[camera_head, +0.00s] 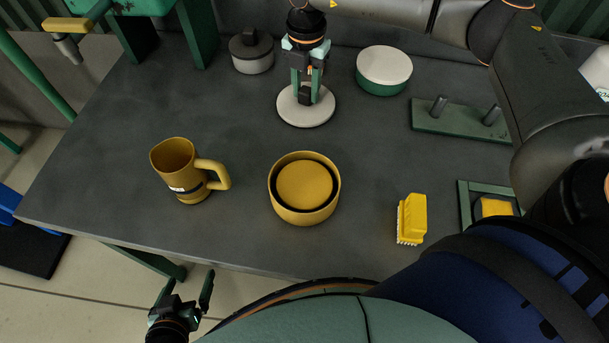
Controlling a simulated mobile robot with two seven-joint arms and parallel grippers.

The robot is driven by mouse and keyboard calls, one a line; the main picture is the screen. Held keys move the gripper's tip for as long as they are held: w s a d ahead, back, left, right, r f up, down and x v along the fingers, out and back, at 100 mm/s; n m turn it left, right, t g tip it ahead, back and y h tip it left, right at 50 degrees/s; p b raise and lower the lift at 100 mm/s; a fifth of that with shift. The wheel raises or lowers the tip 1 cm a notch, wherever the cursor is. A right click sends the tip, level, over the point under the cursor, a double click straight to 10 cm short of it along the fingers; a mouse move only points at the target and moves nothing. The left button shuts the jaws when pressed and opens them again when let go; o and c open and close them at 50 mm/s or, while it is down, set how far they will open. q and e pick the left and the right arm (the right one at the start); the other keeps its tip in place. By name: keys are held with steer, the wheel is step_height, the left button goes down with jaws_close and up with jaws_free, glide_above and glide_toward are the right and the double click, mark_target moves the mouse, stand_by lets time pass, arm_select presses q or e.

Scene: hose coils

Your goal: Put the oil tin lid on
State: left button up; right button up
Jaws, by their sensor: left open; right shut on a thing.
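My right gripper (305,91) is shut on the dark knob of a pale round lid (291,113) at the back middle. The lid is flat and level; I cannot tell whether it touches the table. A round yellow open container (304,215) with a raised yellow disc inside stands in front of the lid, apart from it. A round green tin (376,83) with a pale top stands right of the lid. No label shows which one is the oil tin. My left gripper (184,290) is open and empty, off the table's front edge.
A yellow mug (180,172) stands at left on the grey table (110,200). A grey pot (252,58) with a dark top is behind. At right are a yellow brush (411,218), a green pegged rack (464,120) and a green frame holding a yellow block (496,207).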

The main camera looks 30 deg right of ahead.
jaws_close()
steer(key=shift+r+p, duration=2.7)
steer(key=shift+r, duration=0.8)
